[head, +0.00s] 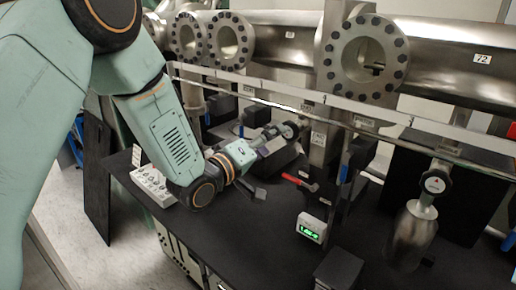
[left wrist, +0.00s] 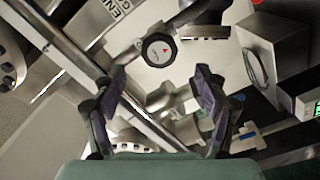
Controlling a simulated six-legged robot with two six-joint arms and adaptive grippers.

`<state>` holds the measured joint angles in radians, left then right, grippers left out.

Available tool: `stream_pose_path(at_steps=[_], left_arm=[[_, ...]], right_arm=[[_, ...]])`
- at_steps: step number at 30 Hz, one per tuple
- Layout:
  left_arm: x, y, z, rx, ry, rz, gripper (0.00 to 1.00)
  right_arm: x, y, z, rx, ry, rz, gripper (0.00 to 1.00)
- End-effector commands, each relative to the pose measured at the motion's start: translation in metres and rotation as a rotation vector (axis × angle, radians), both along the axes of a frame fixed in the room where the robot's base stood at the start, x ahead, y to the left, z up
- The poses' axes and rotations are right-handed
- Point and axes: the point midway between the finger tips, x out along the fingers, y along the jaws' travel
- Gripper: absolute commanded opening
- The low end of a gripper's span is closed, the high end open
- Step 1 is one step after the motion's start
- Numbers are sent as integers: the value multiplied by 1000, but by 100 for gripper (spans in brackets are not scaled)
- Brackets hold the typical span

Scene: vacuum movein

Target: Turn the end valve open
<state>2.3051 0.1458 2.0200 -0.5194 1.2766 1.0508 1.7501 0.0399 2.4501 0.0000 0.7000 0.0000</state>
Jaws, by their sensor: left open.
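The end valve has a round black knob (left wrist: 159,49) with a pale face and a small red triangle. It shows in the left wrist view beyond my fingertips, near a partly cut-off label reading "EN". In the head view, a round valve knob (head: 290,131) is just beyond my left gripper (head: 266,165). My left gripper is open, its two dark fingers spread apart, and it also shows in the left wrist view (left wrist: 160,85). The knob appears apart from the fingers, with nothing held. My right gripper is in neither view.
Another round valve knob (head: 435,183) sits above a metal vessel (head: 412,235) at right. A red-handled valve (head: 299,182) and a green-lit display (head: 312,227) stand nearby. A metal rail (head: 340,104) crosses in front of large flanged pipes.

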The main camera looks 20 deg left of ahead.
Motion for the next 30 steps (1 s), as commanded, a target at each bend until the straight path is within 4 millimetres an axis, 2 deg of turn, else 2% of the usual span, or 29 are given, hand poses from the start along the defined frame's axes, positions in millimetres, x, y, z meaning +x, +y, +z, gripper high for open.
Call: stream_pose_path(at_steps=[3, 10, 22, 30], left_arm=[[-19, 9, 0, -6, 2, 2, 73], [-36, 15, 0, -2, 2, 1, 73], [-38, 16, 1, 0, -3, 1, 73], [-33, 47, 20, -76, -43, 69, 73]], right_arm=[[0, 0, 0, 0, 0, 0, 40], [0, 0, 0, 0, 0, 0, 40], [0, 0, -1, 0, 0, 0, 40], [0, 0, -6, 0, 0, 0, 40]])
